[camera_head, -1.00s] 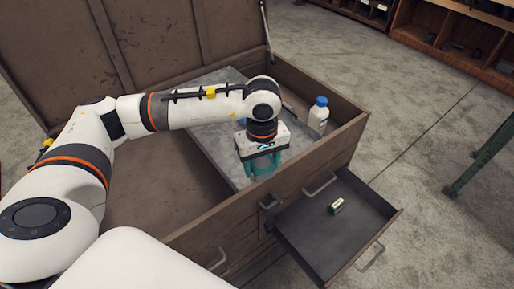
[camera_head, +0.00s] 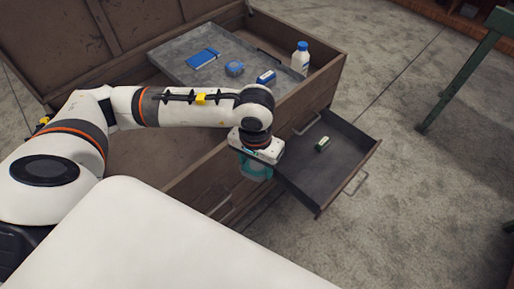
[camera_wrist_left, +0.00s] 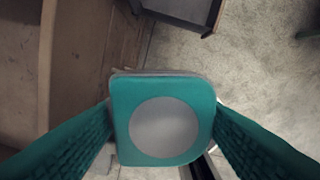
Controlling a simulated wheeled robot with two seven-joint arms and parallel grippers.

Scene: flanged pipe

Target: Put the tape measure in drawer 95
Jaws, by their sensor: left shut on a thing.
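My left gripper (camera_head: 256,176) is shut on the tape measure, a teal rounded case with a grey disc, clear in the left wrist view (camera_wrist_left: 163,130). In the head view the tape measure is mostly hidden by the fingers. The gripper hangs at the chest's front wall, left of an open drawer (camera_head: 300,183). The drawer is dark and pulled out. No number can be read on it. Its corner also shows at the top of the left wrist view (camera_wrist_left: 183,10). My right gripper is not in view.
A small green and white item (camera_head: 322,144) lies in the open drawer. The wooden chest (camera_head: 324,83) has a raised lid and a grey tray (camera_head: 188,54) holding a blue notebook (camera_head: 203,59), a blue rounded item (camera_head: 235,69), a blue box (camera_head: 266,77). A white bottle (camera_head: 300,60) stands beside these.

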